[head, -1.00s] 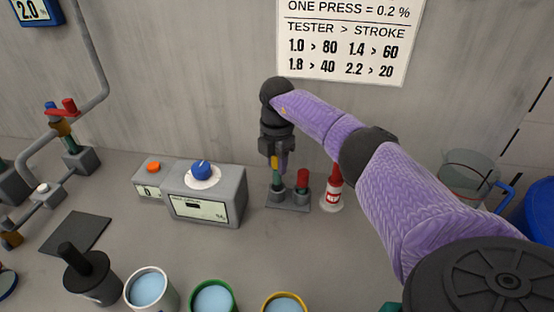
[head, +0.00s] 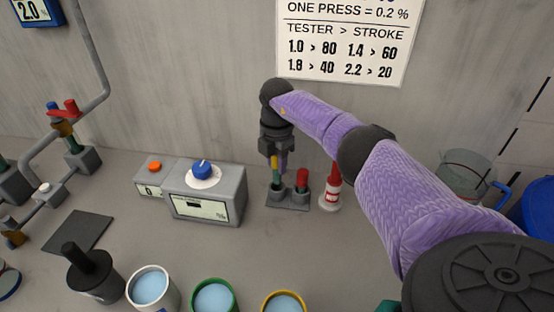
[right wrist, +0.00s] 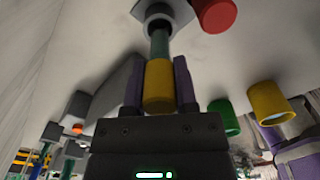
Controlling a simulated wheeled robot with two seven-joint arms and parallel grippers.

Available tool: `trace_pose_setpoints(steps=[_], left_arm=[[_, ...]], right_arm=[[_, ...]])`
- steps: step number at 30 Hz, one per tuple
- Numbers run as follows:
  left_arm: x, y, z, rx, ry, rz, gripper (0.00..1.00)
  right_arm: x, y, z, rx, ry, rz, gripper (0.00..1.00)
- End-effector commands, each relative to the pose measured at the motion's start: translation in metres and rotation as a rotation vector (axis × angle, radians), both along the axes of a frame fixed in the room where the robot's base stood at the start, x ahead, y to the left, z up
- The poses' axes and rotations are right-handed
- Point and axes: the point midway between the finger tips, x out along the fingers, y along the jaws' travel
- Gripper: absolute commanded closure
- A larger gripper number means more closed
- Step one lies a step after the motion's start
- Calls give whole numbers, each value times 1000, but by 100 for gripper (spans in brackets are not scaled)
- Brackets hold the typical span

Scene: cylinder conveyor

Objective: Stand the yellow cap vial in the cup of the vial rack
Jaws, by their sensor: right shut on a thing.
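The yellow cap vial (head: 275,161) is upright between the fingers of my right gripper (head: 276,156), which is shut on its yellow cap. In the right wrist view the yellow cap (right wrist: 158,85) sits between the two purple fingers of the right gripper (right wrist: 159,88), with the green body (right wrist: 159,43) reaching to the dark opening of a cup. The vial rack (head: 288,206) stands below on the bench. The vial's lower end is at the rack's left cup (head: 276,196); how deep it sits is unclear.
A red-capped piece (head: 303,179) stands in the rack's right side. A red and white bottle (head: 331,190) is close to its right. A grey box with a blue knob (head: 205,195) stands left. Open containers (head: 213,297) line the front. Bare bench lies between.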

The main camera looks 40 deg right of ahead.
Motion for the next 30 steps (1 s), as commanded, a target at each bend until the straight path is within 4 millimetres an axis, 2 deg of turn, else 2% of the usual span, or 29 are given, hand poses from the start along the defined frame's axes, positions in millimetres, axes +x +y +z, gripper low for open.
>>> trace_pose_setpoints(steps=[10,30], left_arm=[[0,0,-2,0,1,0,3],[-3,0,-18,1,7,0,3]], right_arm=[[0,0,-3,0,0,1,100],[0,0,-33,1,1,1,100]])
